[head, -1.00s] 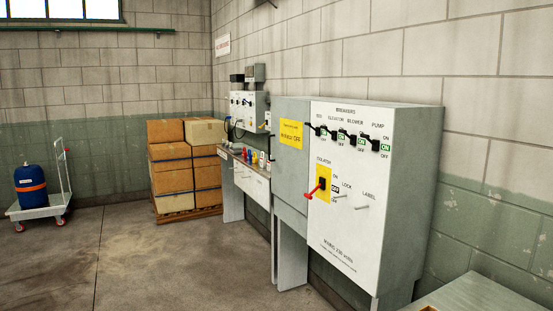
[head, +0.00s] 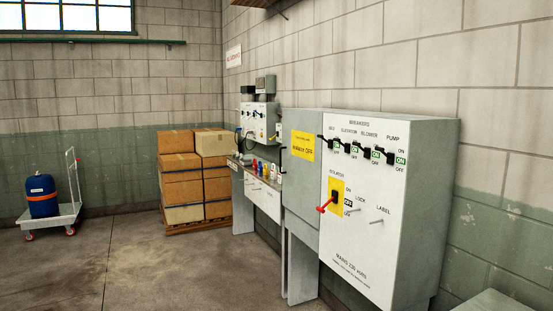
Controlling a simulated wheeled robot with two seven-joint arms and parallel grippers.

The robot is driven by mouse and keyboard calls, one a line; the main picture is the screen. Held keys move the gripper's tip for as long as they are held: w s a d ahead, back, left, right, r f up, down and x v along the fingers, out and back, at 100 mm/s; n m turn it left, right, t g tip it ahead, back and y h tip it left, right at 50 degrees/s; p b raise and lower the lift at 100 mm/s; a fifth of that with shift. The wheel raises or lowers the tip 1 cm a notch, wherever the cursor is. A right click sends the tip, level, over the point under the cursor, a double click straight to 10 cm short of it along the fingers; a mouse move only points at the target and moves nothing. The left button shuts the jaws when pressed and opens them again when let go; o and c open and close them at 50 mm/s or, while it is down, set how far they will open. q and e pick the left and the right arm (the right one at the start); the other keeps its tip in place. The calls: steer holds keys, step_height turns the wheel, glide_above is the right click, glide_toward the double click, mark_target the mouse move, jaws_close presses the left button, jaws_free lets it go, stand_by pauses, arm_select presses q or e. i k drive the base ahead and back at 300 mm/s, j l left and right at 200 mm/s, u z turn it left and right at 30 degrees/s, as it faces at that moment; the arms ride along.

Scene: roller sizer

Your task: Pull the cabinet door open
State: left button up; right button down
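A thin black handle (head: 282,146) shows at the door's left edge. The white breaker panel (head: 375,235) has a row of black breaker switches (head: 356,149) marked ON. Neither of my grippers is in the head view.
Stacked cartons (head: 183,178) on a pallet fill the corner. A trolley (head: 62,214) with a blue drum (head: 41,196) stands at left. The concrete floor (head: 130,270) in front is clear.

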mark_target(302, 147)
steer(key=i+j+u, duration=0.25)
steer(key=i, duration=0.2)
steer(key=i+j+u, duration=0.3)
steer(key=i, duration=0.2)
steer(key=i+u, duration=0.25)
steer(key=i, duration=0.25)
steer(key=i+z, duration=0.35)
steer(key=i, duration=0.15)
steer(key=i+j+z, duration=0.1)
steer(key=i+z, duration=0.25)
steer(key=i, duration=0.15)
steer(key=i+j+z, duration=0.35)
steer(key=i+l+z, duration=0.2)
steer(key=i+z, duration=1.1)
steer(key=k+j, duration=0.05)
